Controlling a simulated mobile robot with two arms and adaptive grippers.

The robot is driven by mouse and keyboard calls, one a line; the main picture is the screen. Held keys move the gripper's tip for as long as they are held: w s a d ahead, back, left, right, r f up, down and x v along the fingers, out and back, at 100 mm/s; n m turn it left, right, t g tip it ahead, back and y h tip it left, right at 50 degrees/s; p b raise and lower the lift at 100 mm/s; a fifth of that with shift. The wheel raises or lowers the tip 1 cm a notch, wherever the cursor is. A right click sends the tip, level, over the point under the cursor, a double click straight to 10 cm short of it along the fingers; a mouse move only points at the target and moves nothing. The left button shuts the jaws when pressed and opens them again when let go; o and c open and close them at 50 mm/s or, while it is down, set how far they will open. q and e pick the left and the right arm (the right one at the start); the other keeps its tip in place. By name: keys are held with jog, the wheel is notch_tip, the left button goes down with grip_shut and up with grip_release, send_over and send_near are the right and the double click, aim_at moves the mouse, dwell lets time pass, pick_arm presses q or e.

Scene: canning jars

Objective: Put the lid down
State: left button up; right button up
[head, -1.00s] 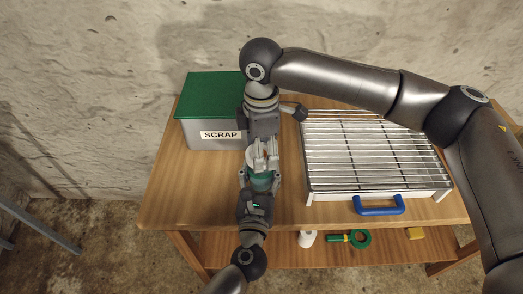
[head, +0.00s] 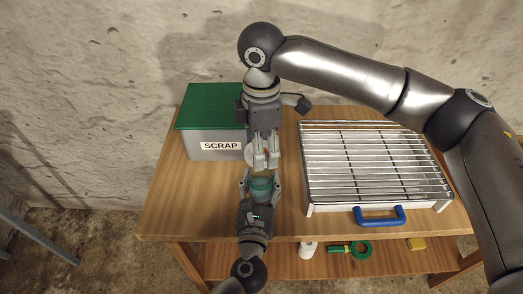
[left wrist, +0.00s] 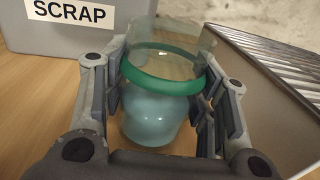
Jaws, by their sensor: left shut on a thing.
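A glass jar (head: 262,184) with a green band and pale blue lower part is in my left gripper (head: 260,188), near the table's front edge.
A grey SCRAP bin (head: 208,151) with a green top (head: 208,107) stands at the back left of the wooden table (head: 172,205). A wire rack (head: 372,165) on a tray with a blue handle (head: 379,216) fills the right side. Bare table lies at front left.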

pick_arm(q)
jog(key=shift+f, duration=0.1)
pick_arm(e)
jog(key=s+a+f+n, duration=0.1)
jog(key=a+f, duration=0.1)
jog(key=a, duration=0.5)
jog(key=s+a+f, duration=0.1)
jog(key=a+f, duration=0.2)
jog(key=a, duration=0.4)
send_over(205, 200)
notch_tip(205, 200, down, 6)
jog(key=shift+s+r, duration=0.1)
jog(key=shift+r, duration=0.1)
jog(key=shift+f, duration=2.2)
jog(key=shift+f, duration=0.15)
jog(key=o, duration=1.1)
notch_tip(205, 200, up, 12)
jog(key=shift+r, duration=0.2)
